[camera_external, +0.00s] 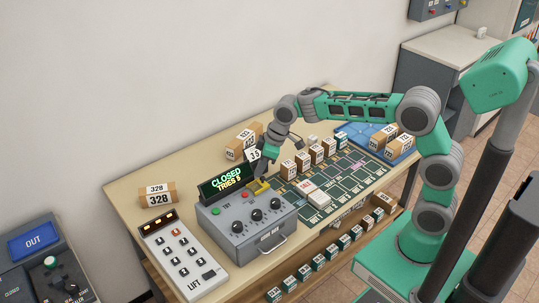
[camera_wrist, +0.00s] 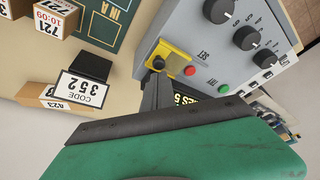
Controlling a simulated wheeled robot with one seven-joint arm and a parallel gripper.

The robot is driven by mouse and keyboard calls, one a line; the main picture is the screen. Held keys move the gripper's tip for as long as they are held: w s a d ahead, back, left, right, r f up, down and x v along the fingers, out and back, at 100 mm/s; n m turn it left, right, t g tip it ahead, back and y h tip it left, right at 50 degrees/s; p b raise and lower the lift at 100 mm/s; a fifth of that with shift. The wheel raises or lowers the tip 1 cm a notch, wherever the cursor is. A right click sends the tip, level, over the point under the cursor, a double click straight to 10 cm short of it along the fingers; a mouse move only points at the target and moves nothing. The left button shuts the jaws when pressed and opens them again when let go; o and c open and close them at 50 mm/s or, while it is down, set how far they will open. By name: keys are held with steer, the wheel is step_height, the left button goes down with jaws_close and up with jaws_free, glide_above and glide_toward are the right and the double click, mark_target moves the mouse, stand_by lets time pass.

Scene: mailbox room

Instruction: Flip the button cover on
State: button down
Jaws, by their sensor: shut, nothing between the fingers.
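The grey control box (camera_external: 255,227) stands on the table, with a yellow button cover (camera_external: 263,186) at its back right corner. I cannot tell whether the cover is raised or lowered. My gripper (camera_external: 262,174) is just above the cover, pointing down. In the wrist view my gripper's dark fingers (camera_wrist: 157,66) are shut with nothing between them, and their tips overlap the cover's edge. Whether they touch it is unclear.
The box has several black knobs, a red button (camera_external: 244,195), a green button (camera_external: 215,211) and a display (camera_external: 226,182) reading "CLOSED". A lift keypad (camera_external: 183,254) stands left. Numbered boxes (camera_external: 158,194) and a blue tray (camera_external: 354,137) are on the table.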

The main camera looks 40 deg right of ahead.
steer(key=p+v, duration=0.4)
steer(key=v, duration=0.5)
steer(key=shift+r, duration=0.1)
steer(key=s+d+f+m+g+h, duration=0.2)
steer(key=s+d+f+m, duration=0.3)
steer(key=s+d+f, duration=0.55)
steer(key=s+d+r+m, duration=0.2)
steer(key=s+d, duration=0.3)
steer(key=s, duration=0.3)
steer(key=d+r+m+t, duration=0.2)
steer(key=d+r+t, duration=0.1)
steer(key=d+r, duration=0.2)
steer(key=shift+s+r+h, duration=0.15)
steer(key=shift+r+h, duration=0.25)
steer(key=shift+r, duration=0.4)
